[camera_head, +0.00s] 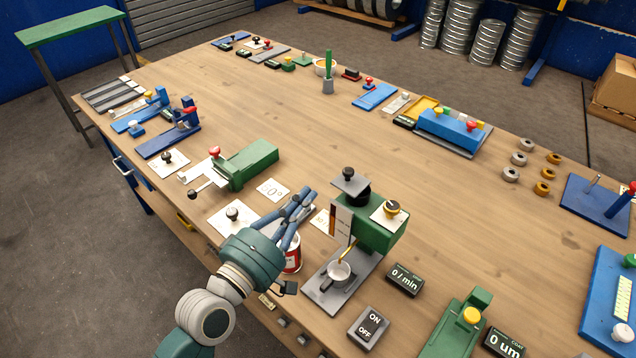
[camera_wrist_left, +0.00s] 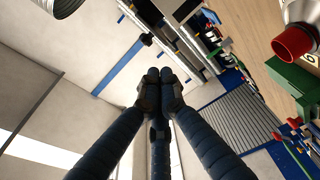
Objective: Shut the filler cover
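The filler is a green machine (camera_head: 378,228) on a grey base plate near the front of the bench. A thin grey cover plate (camera_head: 336,186) with a black knob (camera_head: 348,173) sits above a dark round opening (camera_head: 360,196) on its top left; I cannot tell whether it is hinged there. My left gripper (camera_head: 303,197) is just left of the filler, apart from the cover. Its fingertips are together in the left wrist view (camera_wrist_left: 160,78), with nothing seen between them. My right gripper is out of view.
A red and white can (camera_head: 293,256) stands partly hidden behind my left gripper. An ON/OFF box (camera_head: 368,326) and a "0 /min" display (camera_head: 405,279) are in front and right of the filler. A green block device (camera_head: 248,163) is at left. The bench behind the filler is clear.

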